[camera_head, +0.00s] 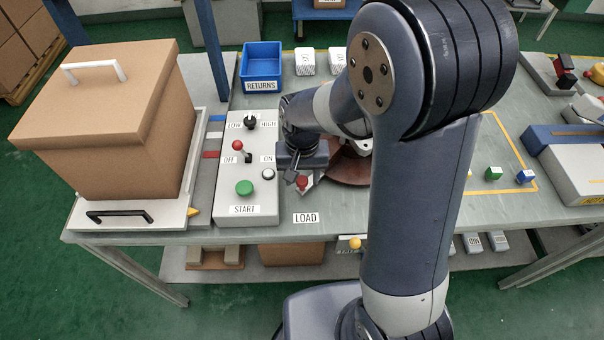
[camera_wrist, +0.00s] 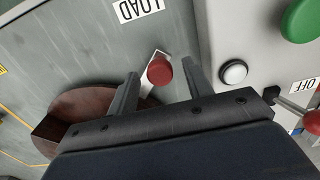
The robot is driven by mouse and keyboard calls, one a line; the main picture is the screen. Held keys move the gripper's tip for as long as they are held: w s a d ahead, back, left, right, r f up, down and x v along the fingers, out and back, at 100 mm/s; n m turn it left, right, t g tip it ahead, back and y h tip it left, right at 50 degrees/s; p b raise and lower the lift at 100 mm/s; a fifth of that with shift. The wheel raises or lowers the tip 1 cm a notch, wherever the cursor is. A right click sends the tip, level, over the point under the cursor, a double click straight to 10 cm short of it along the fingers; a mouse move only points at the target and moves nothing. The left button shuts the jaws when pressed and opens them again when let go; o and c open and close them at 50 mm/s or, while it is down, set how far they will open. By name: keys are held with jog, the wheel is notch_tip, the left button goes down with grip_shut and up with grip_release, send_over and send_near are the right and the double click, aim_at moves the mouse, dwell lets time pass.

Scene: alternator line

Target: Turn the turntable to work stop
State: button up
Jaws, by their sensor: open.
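The turntable (camera_head: 346,168) is a dark red-brown disc on the bench, mostly hidden behind my arm in the head view. It also shows in the wrist view (camera_wrist: 88,108), partly covered by my gripper. A red knob (camera_head: 302,182) on a pale pointer stands at its rim, close to the LOAD label (camera_head: 306,218). In the wrist view the red knob (camera_wrist: 159,70) lies between and ahead of my open fingers. My gripper (camera_wrist: 158,82) is open and empty, and I cannot tell whether it touches the knob. No work stop label is visible.
A grey control panel (camera_head: 233,208) with a green START button (camera_head: 244,187), a white button and levers stands left of my gripper. A lidded brown box (camera_head: 100,120) is farther left. A blue RETURNS bin (camera_head: 262,62) is behind. Small blocks lie inside a yellow outline at right.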

grip_shut()
dwell(0.6)
